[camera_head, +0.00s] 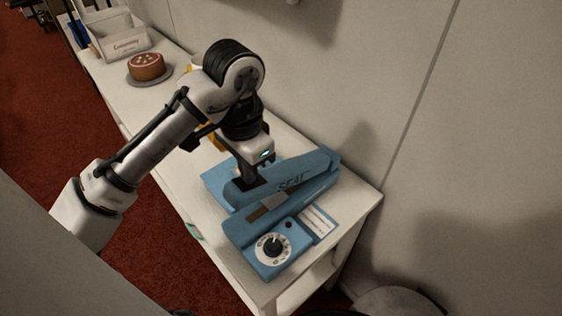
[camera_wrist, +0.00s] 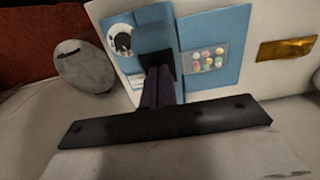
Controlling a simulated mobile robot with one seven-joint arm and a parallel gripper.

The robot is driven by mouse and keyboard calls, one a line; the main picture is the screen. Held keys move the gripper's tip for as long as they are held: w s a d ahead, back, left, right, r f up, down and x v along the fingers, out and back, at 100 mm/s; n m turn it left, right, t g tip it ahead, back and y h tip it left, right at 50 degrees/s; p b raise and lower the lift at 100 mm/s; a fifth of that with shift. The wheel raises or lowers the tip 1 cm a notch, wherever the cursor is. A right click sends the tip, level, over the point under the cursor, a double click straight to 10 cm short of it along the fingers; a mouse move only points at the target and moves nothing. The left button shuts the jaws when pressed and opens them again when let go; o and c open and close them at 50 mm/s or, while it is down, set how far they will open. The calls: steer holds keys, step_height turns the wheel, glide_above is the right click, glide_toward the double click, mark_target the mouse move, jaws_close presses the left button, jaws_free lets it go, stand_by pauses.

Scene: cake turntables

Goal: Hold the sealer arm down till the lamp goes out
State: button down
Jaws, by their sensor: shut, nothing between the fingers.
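The blue sealer (camera_head: 240,228) stands near the right end of the white table. Its sealer arm (camera_head: 295,175), marked SEAL, runs from the right end to a dark pad at its left end. My gripper (camera_head: 246,178) is shut and empty, its fingertips at that pad, seemingly touching it. In the wrist view my gripper (camera_wrist: 158,88) meets the dark pad of the sealer arm (camera_wrist: 154,30). A small round lamp (camera_head: 289,224) beside the dial (camera_head: 273,246) looks dark.
A clear bag of coloured sweets (camera_wrist: 207,60) lies on the sealer's blue plate. A gold piece (camera_wrist: 286,48) lies beside it. A brown cake (camera_head: 146,66) sits on a grey turntable farther along the table (camera_head: 345,205). A wall stands close behind.

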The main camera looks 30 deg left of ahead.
mark_target(241, 184)
steer(key=shift+s+a+f+b, duration=0.1)
steer(key=shift+s+f+b, duration=0.15)
steer(key=shift+f, duration=0.3)
steer(key=shift+s+a+f+b, duration=0.15)
steer(key=shift+f+b, duration=0.1)
steer(key=shift+f, duration=0.3)
steer(key=shift+d+f, duration=0.1)
steer(key=shift+f, duration=0.05)
steer(key=shift+s+f+b, duration=0.2)
steer(key=shift+f+b, duration=0.3)
steer(key=shift+f, duration=0.3)
steer(key=shift+s+f+b, duration=0.2)
steer(key=shift+f+b, duration=0.25)
steer(key=shift+f, duration=0.3)
steer(key=shift+s+a+f+b, duration=0.1)
steer(key=shift+f+b, duration=0.25)
steer(key=shift+f, duration=0.3)
steer(key=shift+s+a+f+b, duration=0.1)
steer(key=shift+f+b, duration=0.25)
steer(key=shift+f, duration=0.25)
